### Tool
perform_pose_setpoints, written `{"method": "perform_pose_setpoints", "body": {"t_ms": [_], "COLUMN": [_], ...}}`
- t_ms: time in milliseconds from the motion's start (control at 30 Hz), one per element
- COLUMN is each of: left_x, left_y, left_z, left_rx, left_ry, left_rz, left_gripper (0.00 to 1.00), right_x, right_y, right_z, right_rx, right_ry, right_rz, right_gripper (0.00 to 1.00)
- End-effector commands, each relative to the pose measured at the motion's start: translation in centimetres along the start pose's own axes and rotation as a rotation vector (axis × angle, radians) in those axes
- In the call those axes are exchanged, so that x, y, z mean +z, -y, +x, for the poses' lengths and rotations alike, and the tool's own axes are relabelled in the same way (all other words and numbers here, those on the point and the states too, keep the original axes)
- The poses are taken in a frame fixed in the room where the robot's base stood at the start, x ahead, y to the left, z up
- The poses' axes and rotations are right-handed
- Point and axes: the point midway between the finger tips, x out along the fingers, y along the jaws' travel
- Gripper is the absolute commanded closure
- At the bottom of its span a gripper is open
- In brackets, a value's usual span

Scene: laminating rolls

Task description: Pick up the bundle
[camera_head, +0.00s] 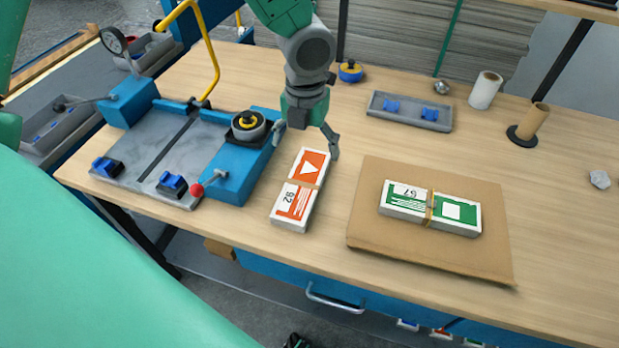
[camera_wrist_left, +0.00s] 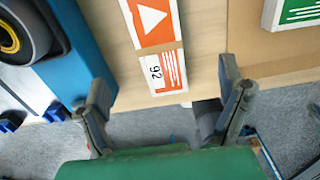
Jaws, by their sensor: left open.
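An orange-and-white banded bundle (camera_head: 297,203) marked 92 lies flat on the wooden table. A green-and-white banded bundle (camera_head: 455,213) marked 67 lies on a brown cardboard sheet (camera_head: 430,255) to its right. My left gripper (camera_head: 306,143) is open and empty above the far end of the orange bundle, its fingers spread to either side. In the left wrist view, the orange bundle (camera_wrist_left: 154,28) shows between and beyond the open fingers (camera_wrist_left: 164,76). The green bundle (camera_wrist_left: 298,10) shows only at the top right corner there. My right gripper is not in view.
A blue-and-grey press (camera_head: 170,145) with a yellow lever and red knob stands close left of the orange bundle. A grey tray (camera_head: 410,110), a white roll (camera_head: 485,91) and a brown roll on a stand (camera_head: 532,122) are behind. The table's right side is mostly clear.

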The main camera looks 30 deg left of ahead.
Motion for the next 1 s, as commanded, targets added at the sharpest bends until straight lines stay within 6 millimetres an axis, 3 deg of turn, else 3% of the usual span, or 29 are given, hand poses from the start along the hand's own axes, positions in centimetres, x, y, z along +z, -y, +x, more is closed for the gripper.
{"method": "perform_pose_setpoints", "body": {"t_ms": [100, 233, 467, 767, 1000], "left_x": [0.0, 0.2, 0.2, -0.1, -0.1], "left_y": [-0.3, -0.8, -1.0, -0.6, -0.7], "left_z": [3.0, 5.3, 6.9, 11.0, 11.6], "left_rx": [-0.001, -0.007, -0.012, -0.005, -0.009], "left_ry": [-0.005, -0.006, -0.005, -0.005, -0.003], "left_rz": [-0.001, -0.004, -0.005, -0.003, -0.004], "left_gripper": [0.12, 0.12, 0.12, 0.12, 0.12], "right_x": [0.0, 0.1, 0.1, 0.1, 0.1], "right_y": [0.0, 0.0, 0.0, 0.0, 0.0], "right_z": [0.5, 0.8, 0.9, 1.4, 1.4], "right_rx": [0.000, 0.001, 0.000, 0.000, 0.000], "right_ry": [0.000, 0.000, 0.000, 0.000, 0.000], "right_rz": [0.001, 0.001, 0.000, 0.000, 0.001], "right_gripper": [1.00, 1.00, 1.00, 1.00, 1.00]}}
